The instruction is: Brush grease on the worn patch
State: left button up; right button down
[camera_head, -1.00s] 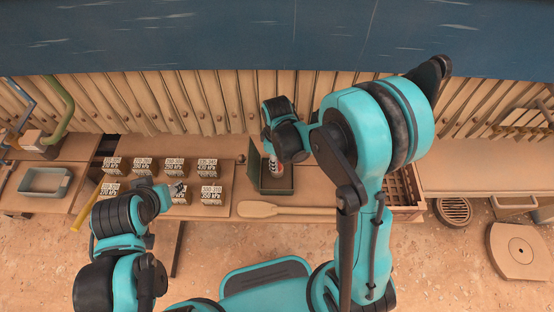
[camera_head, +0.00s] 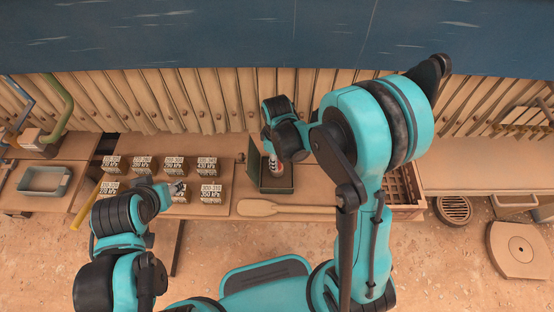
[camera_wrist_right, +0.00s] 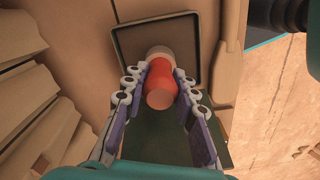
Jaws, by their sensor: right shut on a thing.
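My right gripper (camera_head: 272,160) points down over a small green open box (camera_head: 277,188) on the bench. In the right wrist view its two padded fingers (camera_wrist_right: 160,88) are shut on a red-orange cylindrical handle (camera_wrist_right: 160,85) with a pale section beyond it. No bristles show, so I cannot confirm that it is the brush. A square dark-rimmed surface (camera_wrist_right: 133,42) lies beyond the handle, with a dark green surface (camera_wrist_right: 145,145) below. My left gripper (camera_head: 179,188) is beside the labelled blocks, too small to read. I cannot make out the worn patch.
Several labelled blocks (camera_head: 207,166) stand in rows on the bench. A pale wooden paddle (camera_head: 290,209) lies along the front edge. A slotted crate (camera_head: 404,190) is right of the box, partly behind my arm. Ribbed plates (camera_head: 210,105) line the back. A tray (camera_head: 45,180) lies at left.

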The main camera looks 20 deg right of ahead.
jog(key=shift+f+b, duration=0.4)
jog(key=shift+b, duration=0.05)
dwell(1.4)
jog(key=shift+r+p, duration=0.6)
jog(key=shift+r, duration=0.15)
jog(key=shift+r+p, duration=2)
jog(key=shift+r, duration=0.8)
jog(key=shift+s+f, duration=0.1)
